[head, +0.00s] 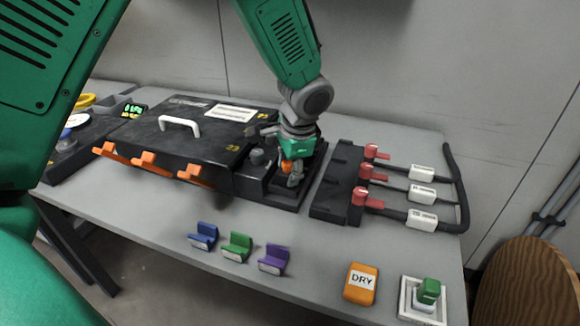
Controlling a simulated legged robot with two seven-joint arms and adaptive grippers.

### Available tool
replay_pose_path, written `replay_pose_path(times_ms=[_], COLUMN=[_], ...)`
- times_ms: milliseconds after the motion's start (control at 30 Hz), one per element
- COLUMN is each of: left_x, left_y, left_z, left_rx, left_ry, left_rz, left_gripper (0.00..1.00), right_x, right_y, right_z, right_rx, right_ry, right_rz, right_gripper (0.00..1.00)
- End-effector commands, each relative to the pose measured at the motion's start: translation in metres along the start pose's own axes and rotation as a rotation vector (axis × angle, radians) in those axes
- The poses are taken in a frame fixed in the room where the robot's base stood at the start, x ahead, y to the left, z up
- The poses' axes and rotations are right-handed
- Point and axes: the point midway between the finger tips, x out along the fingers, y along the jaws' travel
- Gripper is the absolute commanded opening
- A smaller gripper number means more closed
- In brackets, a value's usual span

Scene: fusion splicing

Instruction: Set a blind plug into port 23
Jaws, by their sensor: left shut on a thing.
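My left gripper (293,180) points down over the right end of the black equipment, just right of the large black case (190,135). It is shut on a small piece with an orange part (286,168), probably the blind plug; the fingers hide most of it. The piece is low at the black block (254,185), and I cannot tell whether it is seated in an opening. Small yellow number labels, apparently 23, show on the case near the gripper. Port 23 itself is not clearly visible, hidden by the gripper or too small. My right gripper is not in view.
Red connectors (369,198) with black cables and white tags stand to the right. Blue (203,236), green (237,246) and purple (273,259) holders line the front. An orange DRY block (361,283) and a green-topped piece (429,291) in a white tray are at front right.

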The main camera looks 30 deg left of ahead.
Motion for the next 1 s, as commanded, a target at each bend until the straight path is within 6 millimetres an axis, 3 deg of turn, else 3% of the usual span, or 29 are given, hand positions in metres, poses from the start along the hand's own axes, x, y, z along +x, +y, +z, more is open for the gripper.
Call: replay_pose_path(times_ms=[967,1000], left_x=[0.011,0.010], left_y=[0.003,0.003], left_z=[-0.001,-0.001], left_rx=[0.001,0.001], left_ry=[-0.001,0.000], left_rz=[-0.001,-0.001], left_gripper=[0.04,0.52], right_x=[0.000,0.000], right_y=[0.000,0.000], right_z=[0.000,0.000], right_rx=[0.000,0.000], right_ry=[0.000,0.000], right_rz=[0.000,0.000], right_gripper=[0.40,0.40])
